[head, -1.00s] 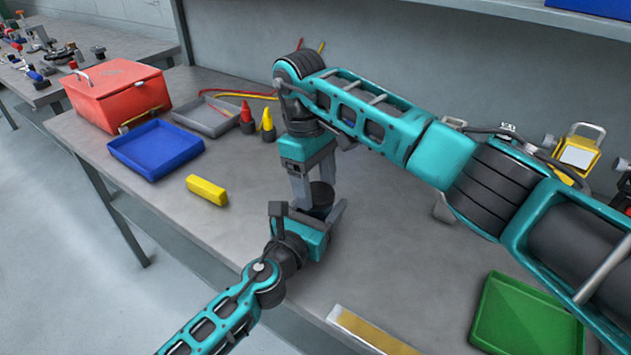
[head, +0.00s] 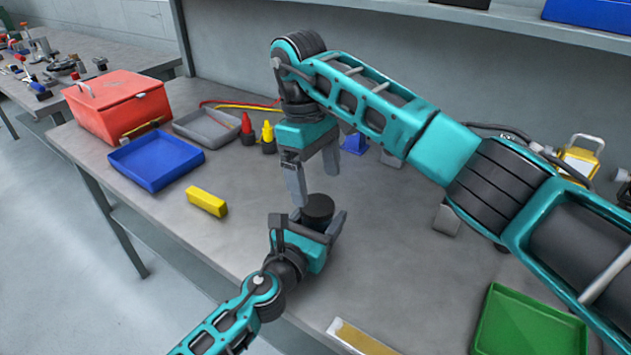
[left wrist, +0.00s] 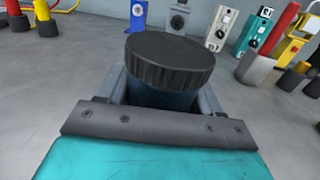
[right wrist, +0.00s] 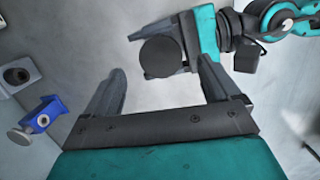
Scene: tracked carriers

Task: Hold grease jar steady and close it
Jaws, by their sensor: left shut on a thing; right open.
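The grease jar (left wrist: 160,96) stands between the fingers of my left gripper (head: 308,226), which is shut on its body. Its black lid (head: 318,207) sits on top and shows as a ridged disc in the left wrist view (left wrist: 168,60). The lid looks level or nearly so; whether it is fully tight I cannot tell. My right gripper (head: 314,180) is open and empty, pointing down just above the lid. In the right wrist view the lid (right wrist: 160,56) lies beyond the open fingers (right wrist: 160,85), apart from them. Most of the jar body is hidden by the left gripper.
A yellow block (head: 207,201), a blue tray (head: 155,157), a grey tray (head: 205,128) and a red toolbox (head: 117,105) stand to the left. A green tray (head: 530,322) lies at the front right. Red and yellow cone-tipped bottles (head: 267,137) stand behind my right gripper.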

